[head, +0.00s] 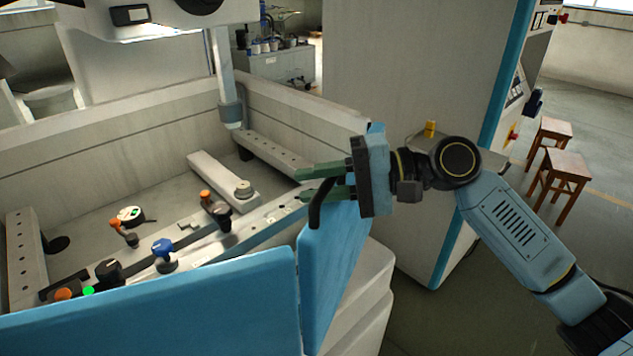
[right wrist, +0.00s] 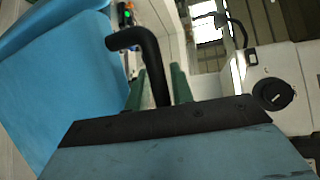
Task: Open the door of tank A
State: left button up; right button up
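The tank's door (head: 335,262) is a blue panel at the tank's front right corner, standing at an angle to the blue front panel (head: 150,310). It also shows in the right wrist view (right wrist: 60,80). A bent black handle (head: 316,212) sits at the door's top; it also shows in the right wrist view (right wrist: 130,38). My right gripper (head: 318,183) is at the handle. Its green fingers lie on both sides of the handle bar, with little or no gap in the right wrist view (right wrist: 160,85). No letter on the tank is legible. My left gripper is not in view.
Inside the open-topped tank are a pale rail (head: 225,180), a blue knob (head: 163,248) and several orange-topped clamps. A vertical column (head: 226,80) hangs into the tank. A tall grey cabinet (head: 410,70) stands behind my right arm. Two wooden stools (head: 563,170) stand at right on open floor.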

jog(key=s+d+r+b, duration=0.1)
jog(key=d+r, duration=0.1)
jog(key=d, duration=1.1)
jog(key=shift+s+r+b, duration=0.2)
jog(key=shift+b, duration=0.1)
jog(key=shift+c, duration=0.2)
